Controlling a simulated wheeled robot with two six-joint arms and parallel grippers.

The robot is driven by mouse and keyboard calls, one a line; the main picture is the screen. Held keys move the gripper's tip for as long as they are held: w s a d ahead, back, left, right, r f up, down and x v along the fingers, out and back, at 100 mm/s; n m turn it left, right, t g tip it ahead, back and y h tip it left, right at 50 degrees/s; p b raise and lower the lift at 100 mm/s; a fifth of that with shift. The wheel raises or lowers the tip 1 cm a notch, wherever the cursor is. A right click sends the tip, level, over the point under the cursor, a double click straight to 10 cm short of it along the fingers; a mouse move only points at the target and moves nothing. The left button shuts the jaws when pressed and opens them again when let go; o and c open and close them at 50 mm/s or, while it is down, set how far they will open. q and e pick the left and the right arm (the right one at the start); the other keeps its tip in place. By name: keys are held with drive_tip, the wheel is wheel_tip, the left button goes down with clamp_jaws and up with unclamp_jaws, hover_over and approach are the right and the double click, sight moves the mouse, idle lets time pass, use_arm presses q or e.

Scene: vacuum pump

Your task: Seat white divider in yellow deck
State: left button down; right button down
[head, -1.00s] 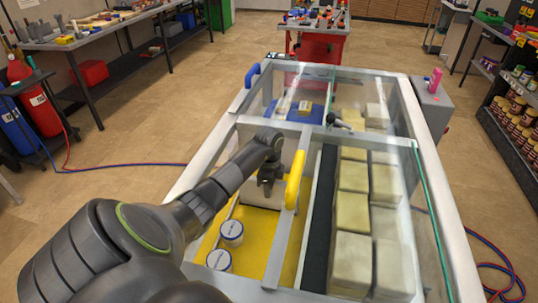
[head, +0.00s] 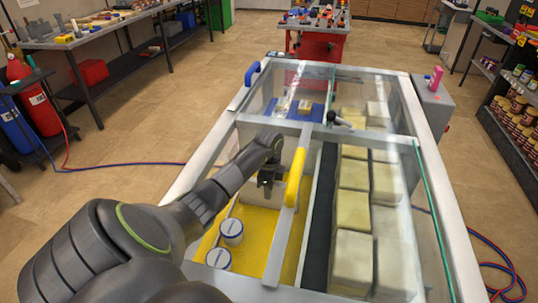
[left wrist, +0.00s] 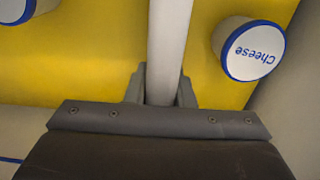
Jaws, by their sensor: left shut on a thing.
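The white divider (left wrist: 168,42) is a pale upright panel, seen edge-on in the left wrist view. My left gripper (head: 266,184) is shut on it inside the near left bay of the glass-topped case; its two fingers flank the panel in the left wrist view (left wrist: 161,90). The yellow deck (head: 257,222) lies below. One tub marked Cheese (left wrist: 252,50) stands to the right of the divider in the left wrist view, another tub (left wrist: 14,8) to its left. The divider's lower edge is hard to see, so I cannot tell whether it touches the deck. My right gripper is not in view.
A yellow handle (head: 294,178) stands on the bar right of my gripper. Two tubs (head: 231,231) sit near the deck's front. Pale blocks (head: 353,212) fill the right bay under glass. A blue tray (head: 302,112) lies in the far bay.

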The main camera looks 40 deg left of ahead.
use_arm(q)
drive_tip(key=shift+f+b, duration=0.45)
drive_tip(key=shift+f, duration=0.2)
drive_tip(key=c, duration=1.2)
unclamp_jaws()
drive_tip(key=shift+o, duration=0.2)
drive_tip(key=shift+r, duration=0.1)
wheel_tip(320, 180, up, 10)
drive_tip(key=shift+r+b, duration=0.1)
drive_tip(key=shift+b, duration=0.6)
wheel_tip(320, 180, up, 2)
drive_tip(key=shift+r+p, duration=2.5)
drive_tip(key=shift+p, duration=0.45)
